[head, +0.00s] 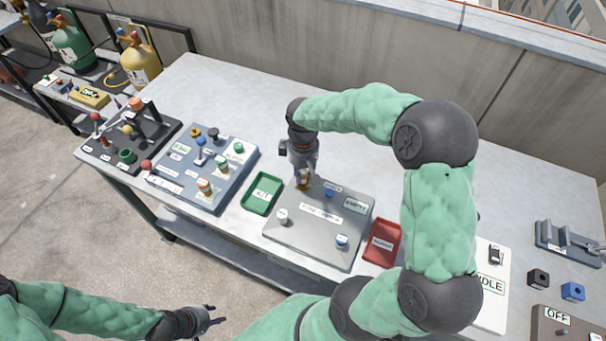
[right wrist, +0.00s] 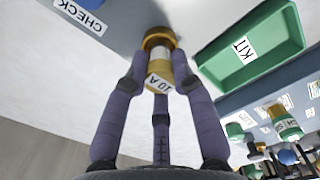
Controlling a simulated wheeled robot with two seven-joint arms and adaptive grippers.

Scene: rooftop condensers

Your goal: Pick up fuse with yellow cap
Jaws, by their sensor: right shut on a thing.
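My right gripper (head: 303,178) is shut on a fuse with yellow caps, over the far left part of the grey panel (head: 300,233). In the right wrist view the fuse (right wrist: 159,62) stands between the purple fingers, with a white "10 A" label on it. Its far end is at or close to the grey surface; I cannot tell whether it touches. The fingers hide part of the fuse in the head view. My left gripper (head: 212,316) is empty, its fingers apart, low in front of the table.
A green "KIT" tray (head: 262,193) lies left of the grey panel and a red tray (head: 382,243) right of it. A blue-grey panel (head: 203,165) with several parts stands further left. The table behind is clear.

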